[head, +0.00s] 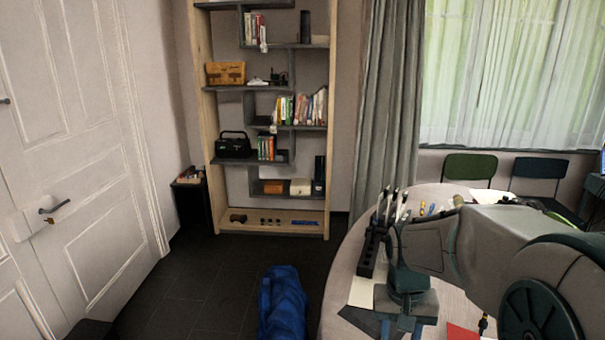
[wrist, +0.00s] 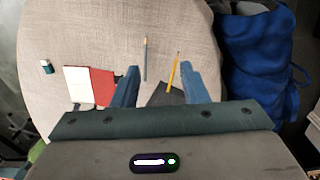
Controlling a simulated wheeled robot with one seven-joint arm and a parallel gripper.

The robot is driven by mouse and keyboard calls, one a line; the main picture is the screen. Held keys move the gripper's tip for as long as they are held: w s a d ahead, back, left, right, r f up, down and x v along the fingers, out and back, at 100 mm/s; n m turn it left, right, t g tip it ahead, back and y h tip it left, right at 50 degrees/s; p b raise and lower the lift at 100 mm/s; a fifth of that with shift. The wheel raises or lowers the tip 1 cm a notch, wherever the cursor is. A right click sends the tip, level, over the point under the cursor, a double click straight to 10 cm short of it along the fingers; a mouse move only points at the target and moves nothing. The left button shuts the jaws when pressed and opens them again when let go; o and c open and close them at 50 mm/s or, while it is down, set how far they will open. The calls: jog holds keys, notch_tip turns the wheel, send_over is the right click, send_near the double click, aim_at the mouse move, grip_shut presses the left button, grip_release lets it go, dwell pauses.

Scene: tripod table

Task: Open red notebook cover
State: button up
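A red notebook (wrist: 103,87) lies on the round table (wrist: 60,35), left of my gripper in the wrist view. A white sheet or page (wrist: 78,84) lies against its left side; I cannot tell whether it belongs to the notebook. A red corner (head: 461,333) shows at the bottom edge of the head view, mostly cut off. My gripper (wrist: 159,68) is open, with both fingers apart and no thing held between them. It points down over the table, right of the notebook in the wrist view; it also shows in the head view (head: 401,325).
A grey pencil (wrist: 145,58), a yellow pencil (wrist: 173,72) and a black flat item (wrist: 165,96) lie near my fingers. A dark pen rack (head: 374,245) stands on the table. A blue bag (head: 283,303) is beside the table. Floor towards the bookshelf (head: 325,120) is clear.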

jog(key=s+a+r+n+t, duration=0.1)
jog(key=s+r, duration=0.1)
jog(key=s, duration=0.3)
jog(key=s+a+r+n+t, duration=0.1)
jog(key=s+a+r+t, duration=0.1)
jog(key=s, duration=0.3)
jog(key=shift+a+r+n+y, duration=0.25)
jog(key=shift+r+n+y, duration=0.05)
jog(key=shift+r, duration=0.15)
jog(key=shift+s, duration=0.3)
jog(key=shift+c, duration=1.2)
jog(key=shift+a+t, duration=0.1)
jog(key=shift+t, duration=0.2)
grip_shut()
jog(key=w+d+f+n+g+h+b, duration=0.2)
jog(key=w+d+f+n+h+b, duration=0.1)
jog(key=w+f+b, duration=0.3)
jog(key=w+d+f+n+g+h+b, duration=0.2)
jog(key=w+d+f+n+h+b, duration=0.2)
jog(key=w+f+b, duration=0.3)
jog(key=w+d+f+n+g+h+b, duration=0.2)
jog(key=w+d+f+n+b, duration=0.3)
jog(key=w+f, duration=0.8)
notch_tip(320, 180, down, 2)
jog(key=shift+d+f+n+h+b, duration=0.15)
jog(key=shift+n+h+b, duration=0.45)
jog(key=shift+h+b, duration=0.35)
jog(key=b+x, duration=0.1)
jog(key=x, duration=0.9)
